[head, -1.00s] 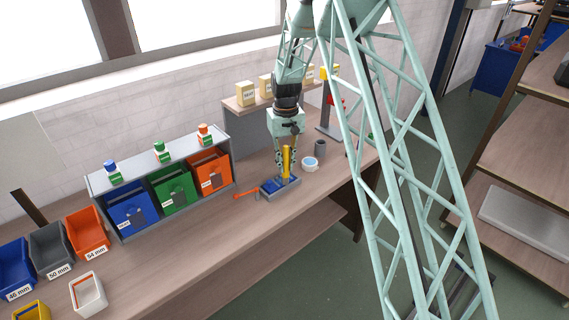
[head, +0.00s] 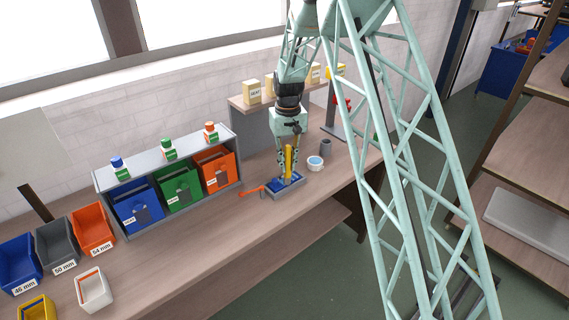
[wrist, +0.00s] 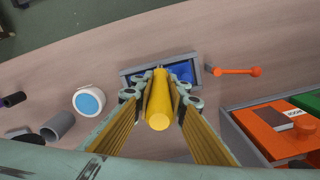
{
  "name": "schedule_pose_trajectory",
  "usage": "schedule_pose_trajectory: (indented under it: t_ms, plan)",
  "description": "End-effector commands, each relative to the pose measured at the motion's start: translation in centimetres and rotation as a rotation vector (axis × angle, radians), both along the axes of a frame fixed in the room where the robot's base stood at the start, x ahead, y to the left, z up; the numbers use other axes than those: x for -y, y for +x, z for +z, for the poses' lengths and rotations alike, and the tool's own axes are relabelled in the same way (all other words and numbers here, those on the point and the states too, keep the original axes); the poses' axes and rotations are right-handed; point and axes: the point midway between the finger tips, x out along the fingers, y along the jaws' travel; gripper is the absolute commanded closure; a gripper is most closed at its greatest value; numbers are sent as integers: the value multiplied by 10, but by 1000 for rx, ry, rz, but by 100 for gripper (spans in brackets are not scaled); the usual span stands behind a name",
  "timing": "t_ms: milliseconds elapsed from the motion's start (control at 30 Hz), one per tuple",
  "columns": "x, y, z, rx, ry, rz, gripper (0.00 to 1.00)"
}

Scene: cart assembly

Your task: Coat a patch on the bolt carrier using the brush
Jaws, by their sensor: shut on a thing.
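My gripper (head: 289,158) is shut on the yellow brush (head: 289,160), which points down. The brush handle also shows large in the wrist view (wrist: 159,108), between the two fingers. The brush's lower end is over a small grey tray-like piece with a blue area, which I take for the bolt carrier (head: 301,184). It also shows in the wrist view (wrist: 126,76). Blue shows on both sides of the brush. The brush tip is hidden, so I cannot tell whether it touches. A white round pot with blue inside (head: 315,163) stands to the right of the carrier.
An orange bar with rounded ends (wrist: 237,71) lies close beside the carrier. Blue, green and orange bins (head: 178,187) stand left on the bench. A raised shelf with cream boxes (head: 252,92) is behind.

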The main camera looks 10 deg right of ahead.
Motion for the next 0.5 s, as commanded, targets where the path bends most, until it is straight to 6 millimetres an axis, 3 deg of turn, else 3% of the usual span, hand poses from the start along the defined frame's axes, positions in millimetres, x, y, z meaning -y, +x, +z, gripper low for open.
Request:
schedule_pose_trajectory:
  t_ms: [67, 167, 500]
  plan:
    - [1, -2, 4, 0, 0, -1, 97]
    - [1, 0, 30, 5, 0, -1, 97]
    - [1, -1, 58, 2, 0, -1, 97]
